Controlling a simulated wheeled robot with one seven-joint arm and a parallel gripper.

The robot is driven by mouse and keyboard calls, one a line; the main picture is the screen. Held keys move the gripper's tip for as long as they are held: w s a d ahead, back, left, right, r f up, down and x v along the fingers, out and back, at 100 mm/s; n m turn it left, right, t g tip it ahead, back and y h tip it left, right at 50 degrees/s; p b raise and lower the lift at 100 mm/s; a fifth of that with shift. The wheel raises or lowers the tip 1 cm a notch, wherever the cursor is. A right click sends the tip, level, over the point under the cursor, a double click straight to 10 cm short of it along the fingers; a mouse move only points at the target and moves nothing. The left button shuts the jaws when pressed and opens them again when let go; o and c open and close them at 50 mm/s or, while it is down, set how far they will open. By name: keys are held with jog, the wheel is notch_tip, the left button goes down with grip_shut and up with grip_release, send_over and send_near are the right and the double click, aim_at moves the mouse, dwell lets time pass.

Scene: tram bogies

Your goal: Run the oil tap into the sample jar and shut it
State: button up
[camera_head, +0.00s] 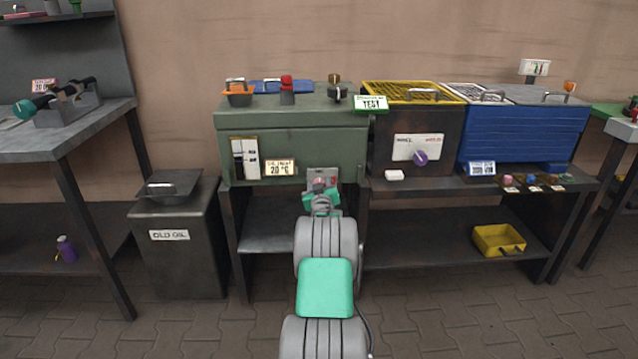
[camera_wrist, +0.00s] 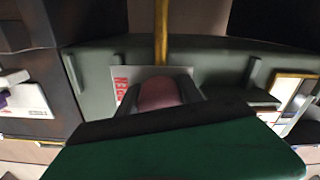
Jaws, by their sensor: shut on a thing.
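The green oil tank (camera_head: 292,143) stands on a dark bench and has a level gauge on its front. A small grey plate with the tap (camera_head: 320,180) is low on the tank's right side. My gripper (camera_head: 322,193) is at this tap. In the wrist view my gripper (camera_wrist: 165,92) is shut on the tap's dull red handle (camera_wrist: 160,94), in front of a pale plate with red letters (camera_wrist: 123,84). A narrow amber-brown strip (camera_wrist: 161,35) runs from behind the handle to the top edge; I cannot tell whether it is oil or a pipe. I cannot make out the sample jar.
An old oil bin (camera_head: 178,255) stands left of the tank. A black box with a yellow grid (camera_head: 412,92) and a blue box (camera_head: 525,132) stand to the right. A yellow tray (camera_head: 498,240) is on the lower shelf. The floor in front is clear.

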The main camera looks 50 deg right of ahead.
jog(key=shift+f+m+b, duration=0.25)
jog(key=shift+m+b, duration=0.7)
jog(key=shift+m, duration=0.05)
jog(key=shift+r+m+b, duration=0.3)
jog(key=shift+m, duration=0.8)
jog(key=o, duration=1.4)
jog(key=shift+c, duration=0.2)
jog(key=p+v, duration=0.2)
jog(key=v, duration=0.6)
jog(key=shift+d, duration=0.1)
